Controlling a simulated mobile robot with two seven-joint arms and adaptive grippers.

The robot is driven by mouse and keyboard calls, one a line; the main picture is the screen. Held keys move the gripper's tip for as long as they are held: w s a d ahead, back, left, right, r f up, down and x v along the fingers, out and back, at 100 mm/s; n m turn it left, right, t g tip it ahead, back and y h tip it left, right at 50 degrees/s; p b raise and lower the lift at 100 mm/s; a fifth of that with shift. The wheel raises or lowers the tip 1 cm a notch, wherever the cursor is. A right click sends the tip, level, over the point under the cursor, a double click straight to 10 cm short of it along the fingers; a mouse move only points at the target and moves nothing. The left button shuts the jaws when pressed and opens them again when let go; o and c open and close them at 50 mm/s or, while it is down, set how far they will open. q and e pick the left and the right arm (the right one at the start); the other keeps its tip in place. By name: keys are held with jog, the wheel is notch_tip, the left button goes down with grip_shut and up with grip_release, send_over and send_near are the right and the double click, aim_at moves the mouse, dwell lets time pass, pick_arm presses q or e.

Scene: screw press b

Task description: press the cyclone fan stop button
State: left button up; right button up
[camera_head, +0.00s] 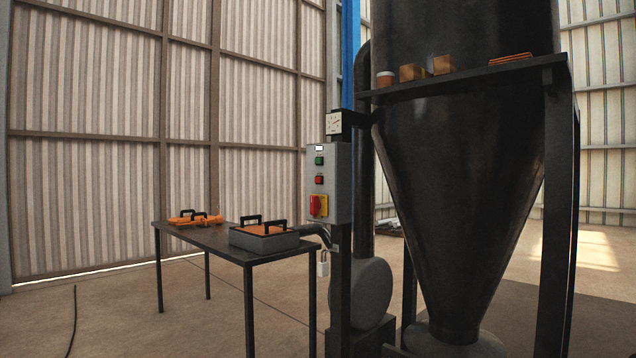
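The grey control box (341,186) is fixed to a dark post in front of the big black cyclone (460,165). On its face, from top to bottom, are a green button (319,161), a red button (319,180) and a red rotary switch on a yellow plate (318,206). The red button looks like the stop button; its label is too small to read. Neither of my grippers shows in the head view.
A dark table (200,236) left of the post bears a grey tray (264,242) with black handles and some orange things (194,217). A round gauge (333,123) sits above the box. A shelf (470,76) holds small items. The floor front left is mostly clear, with a black cable (73,320).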

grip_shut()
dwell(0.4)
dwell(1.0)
